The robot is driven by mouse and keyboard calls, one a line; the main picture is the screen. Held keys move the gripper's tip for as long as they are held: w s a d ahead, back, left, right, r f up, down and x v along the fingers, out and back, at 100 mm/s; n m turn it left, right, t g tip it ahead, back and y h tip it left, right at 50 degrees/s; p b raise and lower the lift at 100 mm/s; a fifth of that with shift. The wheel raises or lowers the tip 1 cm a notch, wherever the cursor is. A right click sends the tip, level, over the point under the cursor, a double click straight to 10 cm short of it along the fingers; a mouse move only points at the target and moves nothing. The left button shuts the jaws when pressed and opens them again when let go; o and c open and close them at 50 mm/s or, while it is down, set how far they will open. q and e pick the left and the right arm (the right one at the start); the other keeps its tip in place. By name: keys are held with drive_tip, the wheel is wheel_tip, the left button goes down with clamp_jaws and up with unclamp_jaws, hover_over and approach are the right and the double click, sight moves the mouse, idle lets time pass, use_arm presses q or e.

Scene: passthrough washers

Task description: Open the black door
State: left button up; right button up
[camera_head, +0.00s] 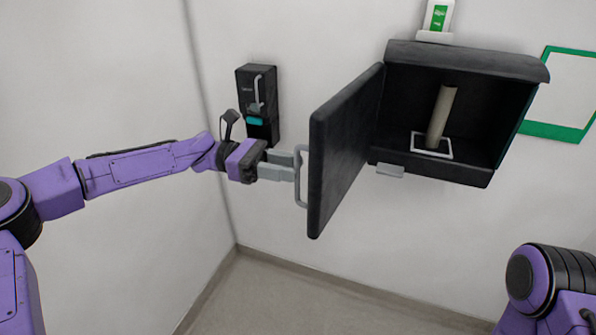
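The black door (343,150) is hinged on the left side of a black wall box (468,67) and stands swung wide open. A pale grey handle (300,178) is on the door's outer face, at its left. My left gripper (297,166) is at the handle, with its two grey fingers reaching around the handle's bar. The fingers look close together on the bar. The box's inside is exposed. My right arm shows only as a purple and black part at the lower right, and its gripper is out of the picture.
Inside the box a beige cylinder (440,117) stands tilted in a white square frame (431,146). A black dispenser (258,100) hangs on the wall behind my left arm. A green-framed board (556,132) is at the right. The floor (290,295) below is clear.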

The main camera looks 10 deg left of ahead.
use_arm(q)
drive_tip(key=a+b, duration=0.2)
drive_tip(key=a, duration=0.6)
drive_tip(key=shift+w, duration=0.15)
drive_tip(key=shift+a, duration=0.15)
